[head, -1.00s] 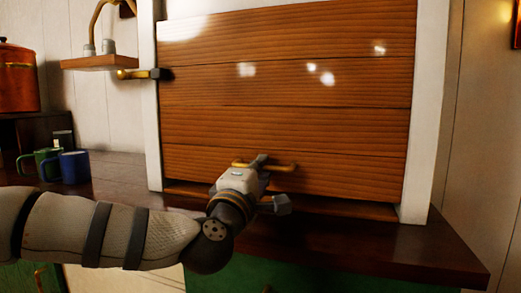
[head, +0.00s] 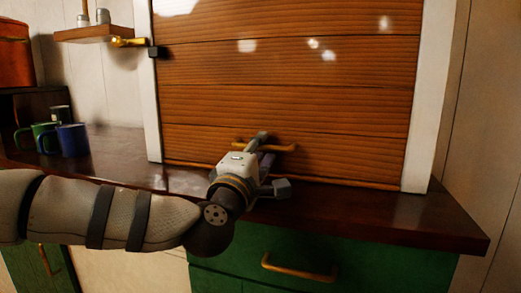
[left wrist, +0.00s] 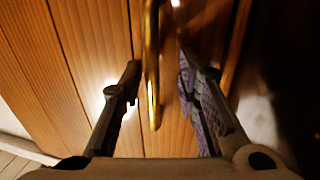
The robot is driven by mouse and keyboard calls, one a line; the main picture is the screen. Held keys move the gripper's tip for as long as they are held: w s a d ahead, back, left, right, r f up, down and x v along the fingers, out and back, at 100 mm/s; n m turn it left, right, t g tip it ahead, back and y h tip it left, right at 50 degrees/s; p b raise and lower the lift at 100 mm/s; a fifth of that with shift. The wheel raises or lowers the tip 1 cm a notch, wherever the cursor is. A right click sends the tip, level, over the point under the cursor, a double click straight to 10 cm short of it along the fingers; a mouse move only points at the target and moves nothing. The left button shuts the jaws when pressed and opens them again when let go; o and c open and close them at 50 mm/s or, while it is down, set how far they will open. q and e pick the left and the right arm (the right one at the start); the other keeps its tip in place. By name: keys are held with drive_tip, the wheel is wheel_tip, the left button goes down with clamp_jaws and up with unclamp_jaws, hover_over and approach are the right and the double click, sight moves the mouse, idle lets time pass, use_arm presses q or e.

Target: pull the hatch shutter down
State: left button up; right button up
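The hatch shutter (head: 290,95) is made of brown wooden slats in a white frame. It is down, its lower edge at or very close to the dark countertop; I cannot tell if a thin gap is left. A brass bar handle (head: 284,148) is on its lowest slat. My left gripper (head: 264,145) is at the handle's left part. In the left wrist view, the handle (left wrist: 153,70) passes between the two spread fingers of the gripper (left wrist: 158,75), with space visible on both sides. My right gripper is not in view.
A blue mug (head: 72,140) and a green mug (head: 43,137) stand on the counter (head: 385,218) at left. A small shelf (head: 92,34) is above them. Green drawers (head: 340,258) are below the counter.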

use_arm(q)
drive_tip(key=shift+s, duration=0.1)
drive_tip(key=v, duration=1.2)
drive_tip(key=shift+r, duration=0.1)
